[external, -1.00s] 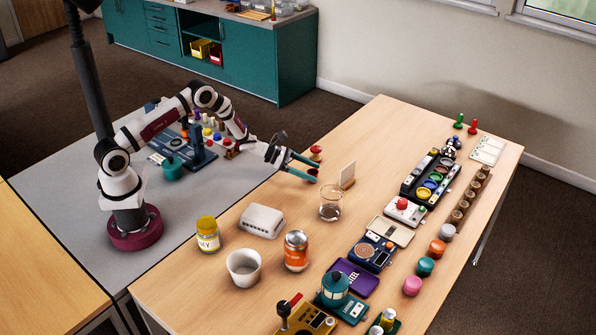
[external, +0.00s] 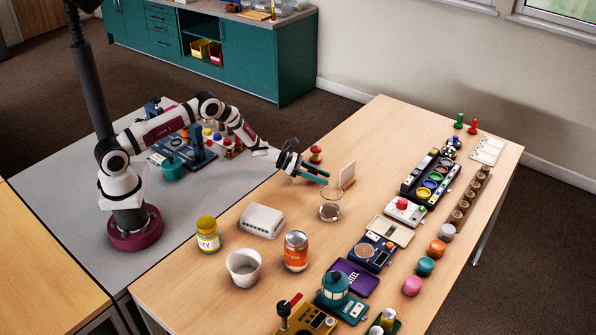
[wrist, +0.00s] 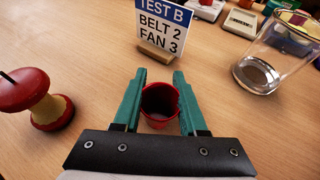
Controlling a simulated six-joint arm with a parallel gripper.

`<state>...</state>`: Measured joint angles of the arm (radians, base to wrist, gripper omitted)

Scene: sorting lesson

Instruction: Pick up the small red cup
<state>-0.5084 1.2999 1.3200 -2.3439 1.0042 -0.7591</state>
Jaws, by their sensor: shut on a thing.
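The small red cup (wrist: 160,101) stands between the two green fingers of my gripper (wrist: 160,76) in the wrist view. Its open mouth shows, with a dark red inside. The fingers are shut on it from both sides. In the external view my gripper (external: 324,177) is low over the table's left side, and the fingers largely hide the cup there. Whether the cup touches the table is hard to tell.
A red apple core (wrist: 38,100) stands left of my gripper. A sign card (wrist: 164,25) on a wooden stand is just ahead. A clear glass (wrist: 275,55) is to the right.

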